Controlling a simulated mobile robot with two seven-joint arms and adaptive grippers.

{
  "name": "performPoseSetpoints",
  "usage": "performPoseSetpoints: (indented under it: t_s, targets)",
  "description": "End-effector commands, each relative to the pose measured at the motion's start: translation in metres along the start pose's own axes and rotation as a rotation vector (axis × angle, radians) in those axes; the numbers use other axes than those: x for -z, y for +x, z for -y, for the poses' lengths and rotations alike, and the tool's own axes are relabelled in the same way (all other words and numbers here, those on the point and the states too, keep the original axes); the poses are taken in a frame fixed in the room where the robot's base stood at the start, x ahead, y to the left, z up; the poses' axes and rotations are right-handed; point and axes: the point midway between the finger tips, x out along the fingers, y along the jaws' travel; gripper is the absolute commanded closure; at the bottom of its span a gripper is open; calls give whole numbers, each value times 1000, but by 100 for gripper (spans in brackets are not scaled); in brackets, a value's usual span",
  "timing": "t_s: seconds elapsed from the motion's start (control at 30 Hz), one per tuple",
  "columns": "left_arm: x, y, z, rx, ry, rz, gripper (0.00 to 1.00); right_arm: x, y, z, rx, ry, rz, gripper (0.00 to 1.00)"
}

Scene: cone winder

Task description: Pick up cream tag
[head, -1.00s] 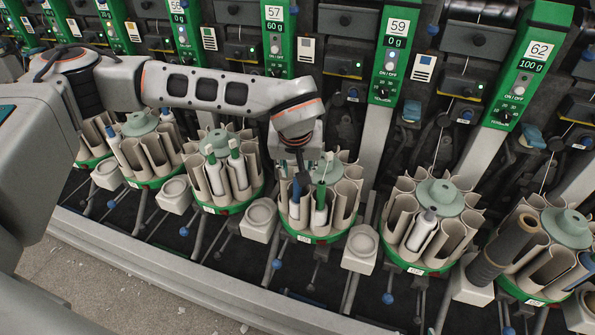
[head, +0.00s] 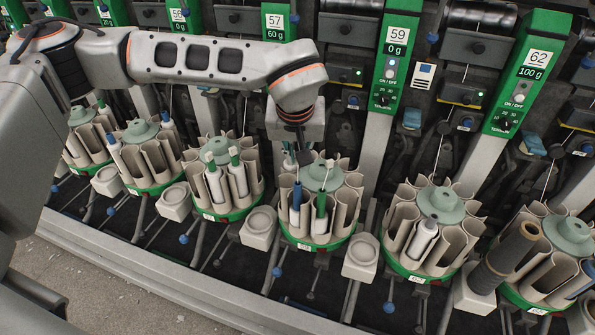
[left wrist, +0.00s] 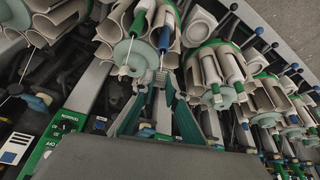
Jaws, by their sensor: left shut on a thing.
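My left gripper (head: 298,142) hangs above the back of the bobbin carousel under unit 57, with its fingers partly hidden behind the wrist and the bobbins. In the left wrist view its two dark green fingers (left wrist: 160,80) come close together at the tips. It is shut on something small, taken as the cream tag. Only a small pale bit shows between the tips, and its shape and colour cannot be made out. My right gripper is not in view.
The carousel (head: 315,240) below holds bobbins with a blue (head: 297,195) and a green tip (head: 321,204). More carousels stand on both sides. A white-and-blue card (head: 425,76) is on the machine front. A dark cone (head: 506,258) stands at the right.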

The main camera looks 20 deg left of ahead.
Motion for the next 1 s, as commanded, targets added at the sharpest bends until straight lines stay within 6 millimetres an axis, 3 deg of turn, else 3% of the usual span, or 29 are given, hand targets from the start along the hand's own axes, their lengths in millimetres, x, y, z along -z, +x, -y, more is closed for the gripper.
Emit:
performPoseSetpoints:
  t_s: [0.03, 0.2, 0.43, 0.6, 1.0]
  targets:
    - [9, -17, 0, -1, -2, -8, 93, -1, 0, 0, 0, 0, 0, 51]
    - [26, -61, 0, -1, -2, -6, 93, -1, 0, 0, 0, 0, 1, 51]
    - [44, -104, 0, 0, -1, -3, 93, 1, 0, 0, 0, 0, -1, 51]
    - [50, -121, 0, 2, 0, 0, 93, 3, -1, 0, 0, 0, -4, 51]
    - [57, -138, 0, 1, 0, 0, 93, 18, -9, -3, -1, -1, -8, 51]
